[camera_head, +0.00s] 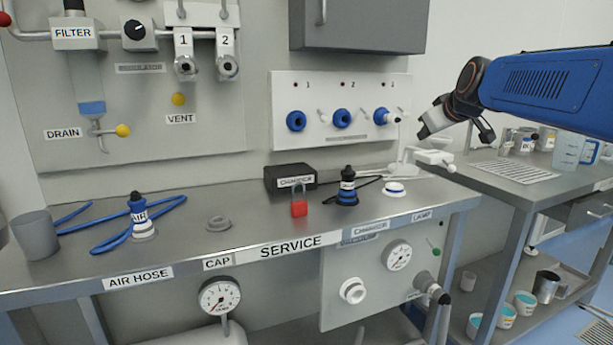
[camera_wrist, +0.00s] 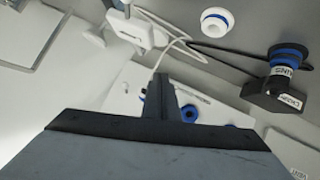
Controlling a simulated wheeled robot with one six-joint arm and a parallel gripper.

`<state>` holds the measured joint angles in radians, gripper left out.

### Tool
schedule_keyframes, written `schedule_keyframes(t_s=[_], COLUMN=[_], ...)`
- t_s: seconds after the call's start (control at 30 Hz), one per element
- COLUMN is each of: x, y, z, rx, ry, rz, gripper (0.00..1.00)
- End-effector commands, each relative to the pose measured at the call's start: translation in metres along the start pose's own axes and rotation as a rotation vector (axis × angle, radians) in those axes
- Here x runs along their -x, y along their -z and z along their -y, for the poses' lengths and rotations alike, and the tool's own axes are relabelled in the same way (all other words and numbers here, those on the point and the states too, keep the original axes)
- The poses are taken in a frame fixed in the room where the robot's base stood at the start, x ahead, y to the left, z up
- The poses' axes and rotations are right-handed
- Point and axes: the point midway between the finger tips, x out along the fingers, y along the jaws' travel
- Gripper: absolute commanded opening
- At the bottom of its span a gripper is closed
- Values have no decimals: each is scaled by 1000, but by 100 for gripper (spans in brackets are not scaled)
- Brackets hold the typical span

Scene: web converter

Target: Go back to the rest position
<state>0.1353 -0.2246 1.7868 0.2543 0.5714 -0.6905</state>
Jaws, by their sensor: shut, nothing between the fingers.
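My gripper (camera_wrist: 161,82) shows in the wrist view as a dark pair of fingers pressed together at the middle, with nothing between them. In the head view my blue arm comes in from the right, and its grey and black end hangs above the right end of the service bench (camera_head: 185,262). It is above and close to a white lamp (camera_head: 435,157), and I see no clear contact. The lamp also shows in the wrist view (camera_wrist: 135,30), beyond the fingertips.
A white panel with blue ports (camera_head: 340,90) is on the wall left of my gripper. A white-and-blue ring (camera_head: 394,189), a blue-and-black plug (camera_head: 347,190), a black box (camera_head: 284,176) and a red padlock (camera_head: 299,207) stand on the bench. A second bench (camera_head: 480,180) is at right.

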Motion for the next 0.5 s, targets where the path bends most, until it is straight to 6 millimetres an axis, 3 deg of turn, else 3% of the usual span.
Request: schedule_keyframes(t_s=[0.1,0.27,0.5], x=[27,59,106], y=[-50,-121,-237], z=[41,89,157], rx=[-55,-132,-243], ry=[44,88,125], rz=[73,177,347], gripper=[0,0,0])
